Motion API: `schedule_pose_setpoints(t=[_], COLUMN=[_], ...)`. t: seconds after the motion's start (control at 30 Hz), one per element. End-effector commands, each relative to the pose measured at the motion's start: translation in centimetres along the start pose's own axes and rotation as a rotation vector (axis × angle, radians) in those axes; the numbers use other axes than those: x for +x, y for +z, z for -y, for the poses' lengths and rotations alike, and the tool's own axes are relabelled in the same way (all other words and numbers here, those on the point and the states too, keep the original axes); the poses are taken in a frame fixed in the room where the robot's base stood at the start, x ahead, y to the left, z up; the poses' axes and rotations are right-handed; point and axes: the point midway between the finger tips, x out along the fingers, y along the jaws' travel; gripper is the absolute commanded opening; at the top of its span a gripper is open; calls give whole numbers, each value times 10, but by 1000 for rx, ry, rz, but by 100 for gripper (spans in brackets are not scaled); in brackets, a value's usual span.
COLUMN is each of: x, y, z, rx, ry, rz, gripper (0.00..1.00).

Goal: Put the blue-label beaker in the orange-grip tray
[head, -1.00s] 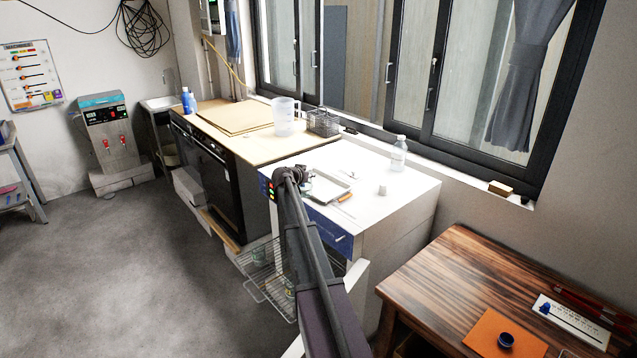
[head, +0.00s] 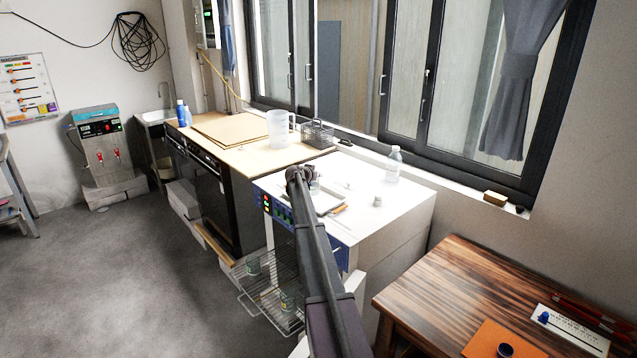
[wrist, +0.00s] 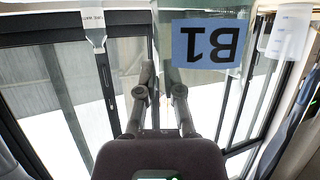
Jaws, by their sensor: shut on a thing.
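My gripper (head: 301,176) is above the left part of the white oven's top, at the tray's left end as the head view shows it. In the wrist view the gripper (wrist: 163,85) is shut on a clear beaker (wrist: 160,30) with a blue label (wrist: 211,44) that reads B1 upside down. In the head view the held beaker is mostly hidden behind the gripper. The shallow grey tray (head: 328,203) lies on the oven top with its orange grip (head: 339,210) towards the front right.
A wire rack (head: 262,304) sticks out of the oven below, with a beaker (head: 253,266) and another beaker (head: 287,300) on it. A clear bottle (head: 393,166) and a small grey object (head: 377,201) stand right of the tray. A wire basket (head: 318,135) is behind.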

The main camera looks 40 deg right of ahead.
Motion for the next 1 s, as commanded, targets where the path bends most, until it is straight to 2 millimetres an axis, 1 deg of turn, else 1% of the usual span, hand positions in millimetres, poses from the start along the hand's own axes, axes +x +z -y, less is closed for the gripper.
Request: schedule_pose_setpoints(t=[0.23, 0.37, 0.47, 0.6, 0.7, 0.8, 1.0], x=[-1, 2, 10, 28, 30, 33, 37], y=[0, -1, -3, -8, 6, 14, 24], z=[0, 2, 3, 7, 6, 6, 6], rx=[0, 0, 0, 0, 0, 0, -1], ry=[-1, -1, -1, 0, -2, -2, -2], rz=[0, 0, 0, 0, 0, 0, 0], gripper=[0, 0, 0, 0, 0, 0, 0])
